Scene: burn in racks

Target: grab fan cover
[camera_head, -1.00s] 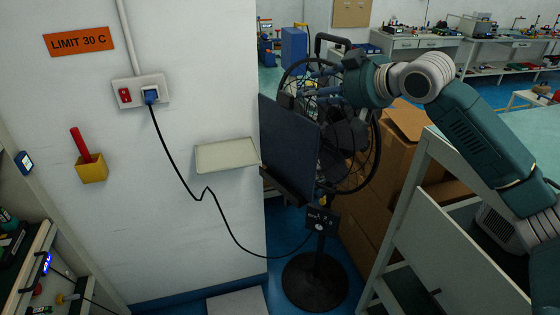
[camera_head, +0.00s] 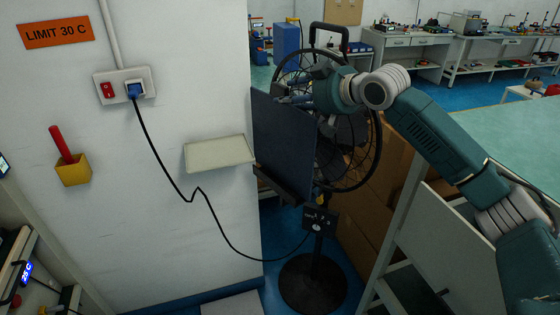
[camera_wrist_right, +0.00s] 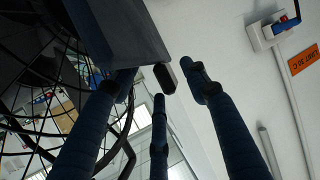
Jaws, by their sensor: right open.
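The fan cover, a flat dark blue panel (camera_head: 283,148), stands upright in front of the left part of the round black fan (camera_head: 350,150). It also shows as a dark slab (camera_wrist_right: 132,30) at the top of the right wrist view. My right gripper (camera_head: 290,99) is at the panel's upper edge, with its fingers pointing left. In the right wrist view, the open fingers (camera_wrist_right: 160,85) are spread near the panel's lower corner, and one fingertip partly overlaps it. I cannot tell whether they touch. My left gripper is not in view.
A white wall with a small shelf (camera_head: 218,153) stands left of the panel. A black cable (camera_head: 187,197) runs from the socket (camera_head: 125,87) to the fan stand (camera_head: 315,280). Cardboard boxes (camera_head: 375,215) and a grey frame (camera_head: 400,220) crowd the right side.

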